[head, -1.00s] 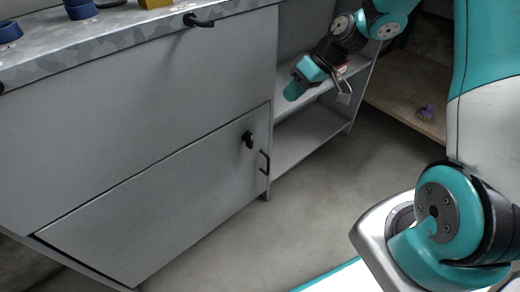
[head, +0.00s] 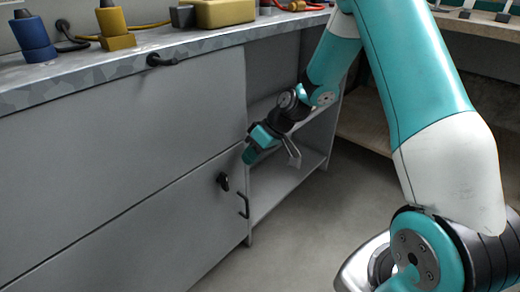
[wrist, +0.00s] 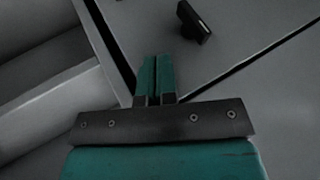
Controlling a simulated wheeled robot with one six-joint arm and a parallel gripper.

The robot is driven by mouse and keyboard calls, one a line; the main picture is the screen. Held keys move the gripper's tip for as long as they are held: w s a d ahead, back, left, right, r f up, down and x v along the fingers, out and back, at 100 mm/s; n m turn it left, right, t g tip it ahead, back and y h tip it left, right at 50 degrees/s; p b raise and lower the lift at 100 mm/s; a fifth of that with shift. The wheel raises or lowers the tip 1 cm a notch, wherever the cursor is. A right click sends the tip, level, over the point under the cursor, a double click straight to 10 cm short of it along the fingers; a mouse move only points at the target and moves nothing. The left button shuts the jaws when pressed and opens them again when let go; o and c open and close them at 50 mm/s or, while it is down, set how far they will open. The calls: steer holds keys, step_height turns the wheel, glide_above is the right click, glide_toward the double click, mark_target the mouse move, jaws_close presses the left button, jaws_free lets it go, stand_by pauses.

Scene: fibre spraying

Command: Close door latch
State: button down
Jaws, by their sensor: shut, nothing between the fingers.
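The door latch (head: 223,181) is a small black knob near the upper right corner of the grey lower cabinet door (head: 140,240). It also shows at the top of the wrist view (wrist: 193,22). My gripper (head: 249,155) is up and to the right of the latch in the head view, by the cabinet's front right edge. In the wrist view my gripper's teal fingers (wrist: 155,66) are together and empty, pointing towards the panel seam, with the latch ahead and to the right. The fingers look apart from the latch. The door looks about flush with its surround.
A black pull handle (head: 243,205) sits right of the latch. Open shelves (head: 285,180) lie right of the doors. The worktop (head: 100,72) carries a blue item (head: 33,38) and yellow items (head: 225,12). The floor in front is clear.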

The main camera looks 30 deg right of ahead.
mark_target(224, 182)
steer(key=a, duration=0.1)
steer(key=a+f+b, duration=0.1)
steer(key=a+f, duration=0.1)
steer(key=shift+s+a, duration=0.1)
steer(key=shift+a, duration=0.25)
steer(key=shift+s+a+r+b, duration=0.1)
steer(key=shift+s+a+b, duration=0.2)
steer(key=shift+a, duration=0.45)
steer(key=shift+w, duration=0.1)
